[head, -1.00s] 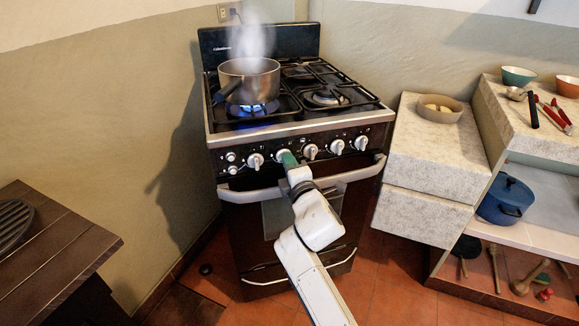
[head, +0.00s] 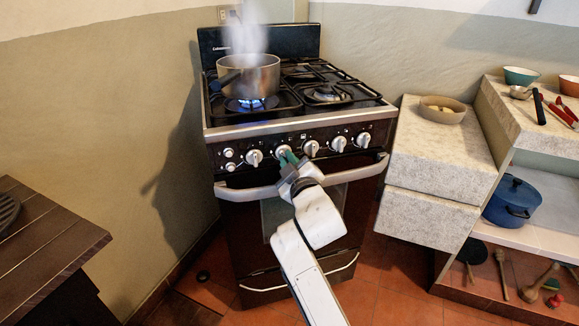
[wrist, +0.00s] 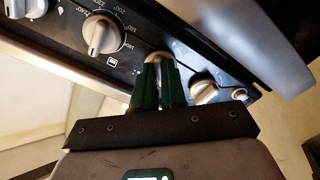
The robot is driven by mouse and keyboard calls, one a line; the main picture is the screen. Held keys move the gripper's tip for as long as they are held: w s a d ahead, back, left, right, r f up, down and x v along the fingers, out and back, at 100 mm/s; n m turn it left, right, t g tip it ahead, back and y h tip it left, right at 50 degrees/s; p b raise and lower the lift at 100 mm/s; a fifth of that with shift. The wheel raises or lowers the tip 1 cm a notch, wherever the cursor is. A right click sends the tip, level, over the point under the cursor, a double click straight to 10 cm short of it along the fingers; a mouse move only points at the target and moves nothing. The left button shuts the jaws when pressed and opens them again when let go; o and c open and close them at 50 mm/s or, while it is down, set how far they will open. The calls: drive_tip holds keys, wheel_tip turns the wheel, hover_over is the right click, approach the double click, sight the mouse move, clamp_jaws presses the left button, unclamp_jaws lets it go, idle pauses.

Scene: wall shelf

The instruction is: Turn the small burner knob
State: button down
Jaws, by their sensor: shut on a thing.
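The stove's front panel carries a row of silver knobs under the cooktop. My gripper (head: 287,158) is at the second large knob (head: 283,150) from the left. In the wrist view, the green fingers (wrist: 158,86) are shut around this silver knob (wrist: 157,58), which they partly hide. A knob with temperature marks (wrist: 101,35) is to its left there, and another knob (wrist: 204,89) is to its right. I cannot read which burner the held knob belongs to. A steaming pot (head: 248,75) stands over a lit blue flame (head: 250,104) on the left front burner.
A metal oven handle (head: 240,192) runs across the stove just below the knobs. A stone counter with a bowl (head: 442,109) stands to the right. A dark wooden table (head: 50,240) is at the lower left. The tiled floor before the stove is partly free.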

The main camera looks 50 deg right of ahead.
drive_tip(key=m, duration=0.1)
drive_tip(key=m+b, duration=0.1)
drive_tip(key=m, duration=0.1)
drive_tip(key=m+b, duration=0.1)
drive_tip(key=shift+f+m, duration=0.3)
drive_tip(key=shift+a+m+b, duration=0.1)
drive_tip(key=shift+m+b, duration=0.9)
drive_tip(key=shift+m, duration=0.9)
drive_tip(key=c, duration=1.2)
unclamp_jaws()
drive_tip(key=shift+r, duration=0.15)
drive_tip(key=v, duration=1)
drive_tip(key=shift+s+a, duration=0.25)
drive_tip(key=shift+s, duration=0.05)
